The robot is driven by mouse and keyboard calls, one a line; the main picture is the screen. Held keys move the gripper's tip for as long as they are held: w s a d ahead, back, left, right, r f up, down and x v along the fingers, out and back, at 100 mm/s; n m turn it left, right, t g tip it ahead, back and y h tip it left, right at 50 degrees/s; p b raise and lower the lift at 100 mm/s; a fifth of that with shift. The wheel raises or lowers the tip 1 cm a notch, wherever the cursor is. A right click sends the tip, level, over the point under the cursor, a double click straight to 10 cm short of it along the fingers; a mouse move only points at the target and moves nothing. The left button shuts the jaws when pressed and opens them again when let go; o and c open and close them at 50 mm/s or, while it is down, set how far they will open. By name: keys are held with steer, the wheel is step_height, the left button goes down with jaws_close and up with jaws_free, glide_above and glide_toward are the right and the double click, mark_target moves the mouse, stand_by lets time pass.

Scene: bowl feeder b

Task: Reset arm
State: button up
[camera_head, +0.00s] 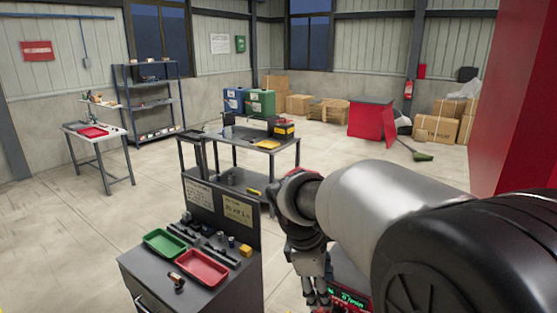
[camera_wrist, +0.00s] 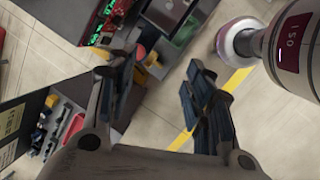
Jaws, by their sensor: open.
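My gripper (camera_head: 317,293) hangs at the end of my arm, to the right of the grey workbench in the head view. In the wrist view my gripper (camera_wrist: 165,95) has its two dark fingers spread wide apart, with nothing between them but floor. In the head view its fingertips are near the bottom edge, beside a machine (camera_head: 350,298) with a green lit display. This display also shows at the top of the wrist view (camera_wrist: 103,32). My arm hides part of the machine.
The grey workbench (camera_head: 135,268) carries a green tray (camera_head: 165,243), a red tray (camera_head: 203,267) and several small parts. A dark table (camera_head: 232,131) with cases stands behind it. A white table (camera_head: 98,141) and shelves (camera_head: 150,88) stand at the left. Open floor (camera_head: 60,235) lies at the left.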

steer(key=s+d+f+m+t+y+b, duration=0.1)
steer(key=s+f+m+b, duration=0.1)
steer(key=s+m, duration=0.3)
steer(key=s+d+f+m+t+y+b, duration=0.1)
steer(key=s+m+b, duration=0.4)
steer(key=s, duration=0.5)
steer(key=s+d+f+m+t+y+b, duration=0.1)
steer(key=s+d+f+m+b, duration=0.1)
steer(key=s, duration=0.6)
step_height(320, 180, down, 3)
steer(key=m+b, duration=0.1)
steer(key=m, duration=0.2)
steer(key=shift+s+d+r, duration=0.15)
steer(key=shift+s+d, duration=0.2)
steer(key=shift+d, duration=0.05)
